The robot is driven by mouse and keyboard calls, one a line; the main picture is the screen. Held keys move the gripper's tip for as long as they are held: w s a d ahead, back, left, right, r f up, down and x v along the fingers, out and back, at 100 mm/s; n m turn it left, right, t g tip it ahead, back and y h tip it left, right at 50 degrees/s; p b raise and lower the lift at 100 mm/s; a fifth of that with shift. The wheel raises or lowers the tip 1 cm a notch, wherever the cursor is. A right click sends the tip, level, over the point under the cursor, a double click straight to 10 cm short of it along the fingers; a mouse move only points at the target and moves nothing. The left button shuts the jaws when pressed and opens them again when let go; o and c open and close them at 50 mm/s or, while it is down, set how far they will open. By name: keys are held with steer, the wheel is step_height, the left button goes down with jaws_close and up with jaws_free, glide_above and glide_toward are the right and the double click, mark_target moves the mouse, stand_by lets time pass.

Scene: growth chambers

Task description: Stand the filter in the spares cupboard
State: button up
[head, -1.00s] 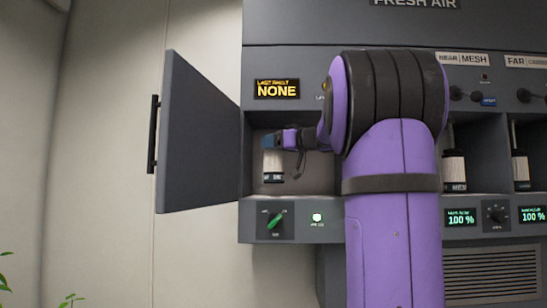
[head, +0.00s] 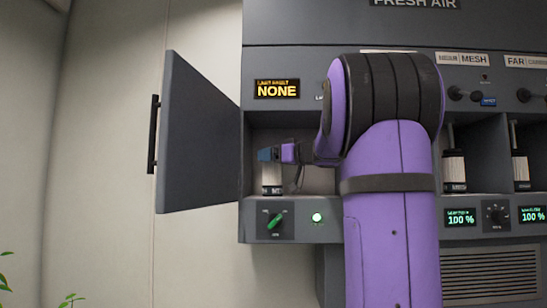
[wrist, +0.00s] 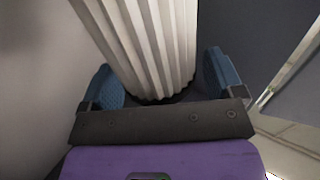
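The filter (head: 272,179) is a white pleated cylinder with a dark label band near its base. It stands upright inside the open cupboard (head: 262,123), its base at about the cupboard floor. My gripper (head: 268,155) is in the cupboard at the filter's upper part. In the wrist view the pleated filter (wrist: 150,45) rises between my gripper's blue fingers (wrist: 163,84). A narrow gap shows between the filter and the right finger, so the fingers look open around it. The filter's base is hidden in the wrist view.
The cupboard's grey door (head: 200,135) stands open to the left. A green-handled switch (head: 276,221) and a lit green button (head: 317,217) are below the opening. Other bays at the right hold filters (head: 454,170). My arm hides the cupboard's right side.

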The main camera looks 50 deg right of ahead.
steer(key=shift+r, duration=0.1)
steer(key=shift+s+r, duration=0.1)
steer(key=shift+s, duration=0.1)
steer(key=s+d, duration=0.1)
steer(key=s, duration=1)
steer(key=shift+s+d, duration=0.2)
steer(key=shift+s, duration=0.1)
steer(key=w+a+r+m+t+h, duration=0.1)
steer(key=w+a+m+t+h, duration=0.1)
steer(key=w+a+m+h, duration=0.3)
steer(key=s+a+f+m+g+h, duration=0.1)
steer(key=a+f+g+h, duration=0.2)
steer(key=a+f+h, duration=0.3)
steer(key=s+a+f+n+g+y, duration=0.1)
steer(key=s+a+f+g+y, duration=0.2)
steer(key=a+f, duration=0.4)
steer(key=s+a+f+n+g+y, duration=0.2)
steer(key=s+a+f+g+y, duration=0.1)
steer(key=s+a+f, duration=0.5)
steer(key=s+a+f+n+g+y, duration=0.1)
steer(key=s+a+f+g+y, duration=0.1)
steer(key=s+a+f+g, duration=0.3)
steer(key=a+f, duration=0.3)
steer(key=f, duration=0.3)
steer(key=shift+s+a+n+g+y, duration=0.25)
steer(key=shift+s+n+g+y, duration=0.05)
steer(key=shift+s+y, duration=0.1)
